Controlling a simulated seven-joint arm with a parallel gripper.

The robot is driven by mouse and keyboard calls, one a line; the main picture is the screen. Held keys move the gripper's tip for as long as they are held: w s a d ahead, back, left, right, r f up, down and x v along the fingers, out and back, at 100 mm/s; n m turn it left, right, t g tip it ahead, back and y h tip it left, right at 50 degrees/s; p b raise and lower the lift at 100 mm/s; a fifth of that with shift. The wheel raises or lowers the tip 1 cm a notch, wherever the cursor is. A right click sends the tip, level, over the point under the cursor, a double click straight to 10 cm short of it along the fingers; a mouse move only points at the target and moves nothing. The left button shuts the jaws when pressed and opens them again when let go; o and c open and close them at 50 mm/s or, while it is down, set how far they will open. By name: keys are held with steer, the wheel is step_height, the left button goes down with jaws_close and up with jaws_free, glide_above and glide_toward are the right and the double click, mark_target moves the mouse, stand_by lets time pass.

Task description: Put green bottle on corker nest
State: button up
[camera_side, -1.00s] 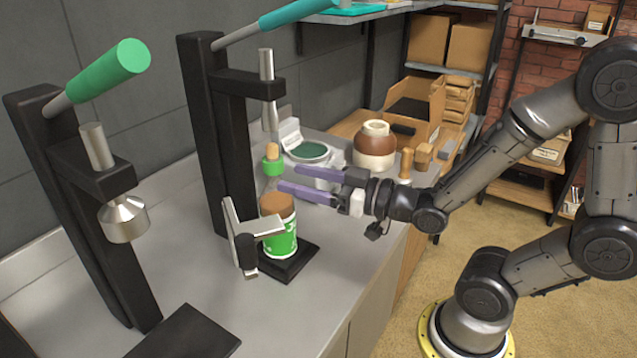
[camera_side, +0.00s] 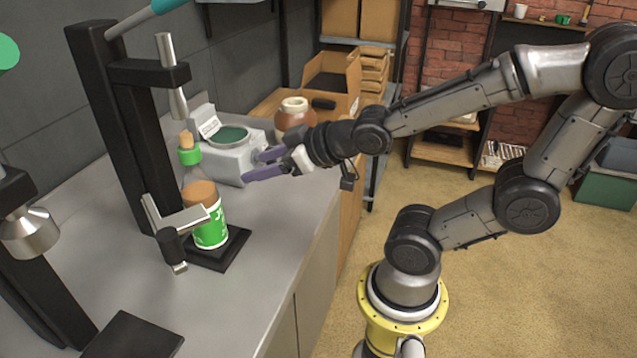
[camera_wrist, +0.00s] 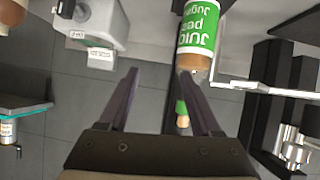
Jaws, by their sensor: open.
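The green bottle (camera_side: 209,232) is clear, with a green label, a brown lower shoulder, a green neck band and a cork. It stands upright on the black base plate of the corker nest (camera_side: 232,252), beside the metal bracket (camera_side: 181,220). The corker's steel plunger hangs above the cork. My gripper (camera_side: 251,168) is open and empty, to the right of the bottle and apart from it. In the wrist view the bottle's label (camera_wrist: 199,30) shows upside down beyond my open fingers (camera_wrist: 163,73).
A brown and white jug (camera_side: 294,118) is behind my gripper. A second corker (camera_side: 28,235) stands at the left front. The counter right of the nest is clear.

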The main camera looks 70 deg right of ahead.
steer(key=s+a+g, duration=0.1)
steer(key=s+g, duration=0.2)
steer(key=s, duration=0.3)
steer(key=s+a+g+y, duration=0.1)
steer(key=s+g, duration=0.2)
steer(key=s, duration=0.2)
steer(key=shift+s+a, duration=0.35)
steer(key=shift+s, duration=0.05)
